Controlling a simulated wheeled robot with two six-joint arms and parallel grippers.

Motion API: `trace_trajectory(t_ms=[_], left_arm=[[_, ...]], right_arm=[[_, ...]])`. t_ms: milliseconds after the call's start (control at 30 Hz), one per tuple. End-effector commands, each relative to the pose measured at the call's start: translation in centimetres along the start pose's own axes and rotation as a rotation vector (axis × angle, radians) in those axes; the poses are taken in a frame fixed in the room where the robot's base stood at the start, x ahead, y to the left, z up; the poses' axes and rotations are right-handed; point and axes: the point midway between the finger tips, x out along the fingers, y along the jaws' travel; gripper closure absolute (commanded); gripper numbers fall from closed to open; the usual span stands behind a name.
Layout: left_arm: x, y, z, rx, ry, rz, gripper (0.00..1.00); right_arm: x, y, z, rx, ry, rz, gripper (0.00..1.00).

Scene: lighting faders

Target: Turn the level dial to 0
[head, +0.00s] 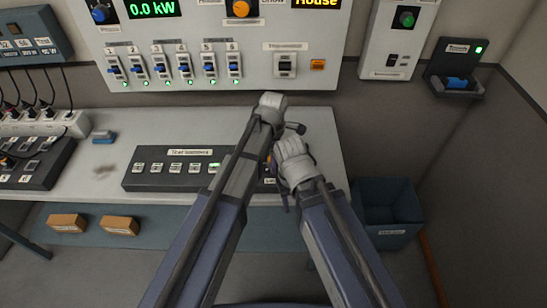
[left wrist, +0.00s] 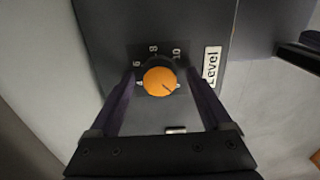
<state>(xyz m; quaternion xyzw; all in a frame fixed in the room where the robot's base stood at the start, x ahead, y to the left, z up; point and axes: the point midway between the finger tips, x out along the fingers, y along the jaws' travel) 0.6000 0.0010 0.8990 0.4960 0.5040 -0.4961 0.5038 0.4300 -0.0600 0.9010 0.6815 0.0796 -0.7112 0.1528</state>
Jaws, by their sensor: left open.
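The level dial (left wrist: 160,81) is an orange knob on a dark panel, seen from close by in the left wrist view. The numbers 6, 8 and 10 show around its far side, and a white "Level" label (left wrist: 212,65) is to its right. A short dark mark on the knob's face points to the lower right of the picture. My left gripper (left wrist: 160,84) is open, with one finger on each side of the knob; I cannot tell whether they touch it. My right gripper (head: 294,164) is beside the left one in the head view; its fingers are mostly hidden.
The dark console (head: 150,182) with a row of small labelled buttons lies on the grey desk (head: 110,190). A wall panel (head: 265,70) with several blue-handled switches stands behind. A blue bin (head: 388,205) is on the floor at the right.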

Motion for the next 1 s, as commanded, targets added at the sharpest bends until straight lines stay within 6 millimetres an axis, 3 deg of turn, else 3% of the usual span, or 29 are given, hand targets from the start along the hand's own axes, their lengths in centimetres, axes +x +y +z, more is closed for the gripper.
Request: trace_trajectory(t_ms=[367,800,1000], left_arm=[[-1.2,0.0,0.0,0.001,0.000,0.000,0.18],[-6.7,0.0,0.0,0.000,0.000,0.000,0.18],[-7.9,0.0,0.0,0.000,0.000,0.000,0.18]], right_arm=[[-1.1,0.1,0.1,0.000,0.000,0.000,0.50],[-6.7,0.6,0.4,0.000,0.000,0.000,0.50],[-7.8,0.8,0.5,0.000,0.000,0.000,0.50]])
